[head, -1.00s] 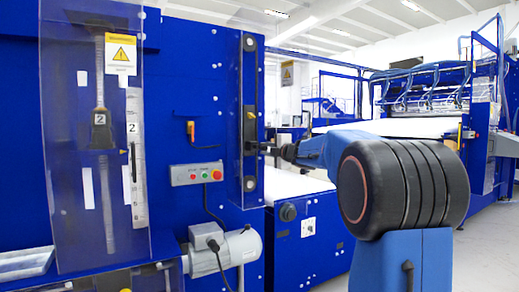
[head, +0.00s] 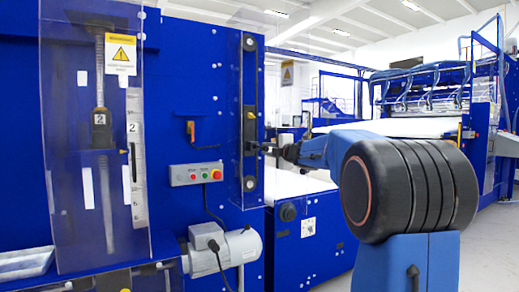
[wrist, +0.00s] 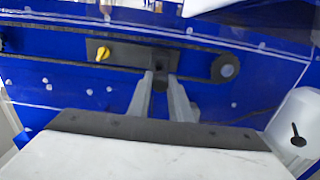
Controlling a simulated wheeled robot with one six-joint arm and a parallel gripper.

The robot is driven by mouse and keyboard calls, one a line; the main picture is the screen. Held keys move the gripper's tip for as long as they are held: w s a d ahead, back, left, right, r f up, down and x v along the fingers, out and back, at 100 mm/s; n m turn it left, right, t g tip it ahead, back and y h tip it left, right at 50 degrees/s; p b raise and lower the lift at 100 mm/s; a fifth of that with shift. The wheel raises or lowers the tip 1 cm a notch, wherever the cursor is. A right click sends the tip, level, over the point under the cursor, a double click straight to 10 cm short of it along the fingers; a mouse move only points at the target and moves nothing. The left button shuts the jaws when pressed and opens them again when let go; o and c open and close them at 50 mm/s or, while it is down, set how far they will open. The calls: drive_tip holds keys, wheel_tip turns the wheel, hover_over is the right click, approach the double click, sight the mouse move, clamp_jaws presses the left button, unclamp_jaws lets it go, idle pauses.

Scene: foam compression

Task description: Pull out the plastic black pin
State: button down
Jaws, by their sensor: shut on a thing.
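The black pin (wrist: 160,82) shows as a small dark piece between my fingertips in the wrist view. My gripper (wrist: 161,78) is shut on it, just in front of a dark plate (wrist: 133,53) on the blue machine. In the head view, my gripper (head: 268,149) reaches from the right to the vertical black rail (head: 250,75). The pin is too small and dark there to tell apart from the fingers. How much of it sits inside the plate is hidden.
A yellow knob (wrist: 103,53) sits on the same plate. A round black wheel (wrist: 226,67) is at the rail's end. A clear guard (head: 228,120) stands beside the rail. A button box (head: 196,173) and a grey motor (head: 222,250) are lower left.

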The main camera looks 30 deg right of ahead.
sight(267, 149)
drive_tip(key=shift+s+d, duration=0.1)
drive_tip(key=shift+s, duration=2.25)
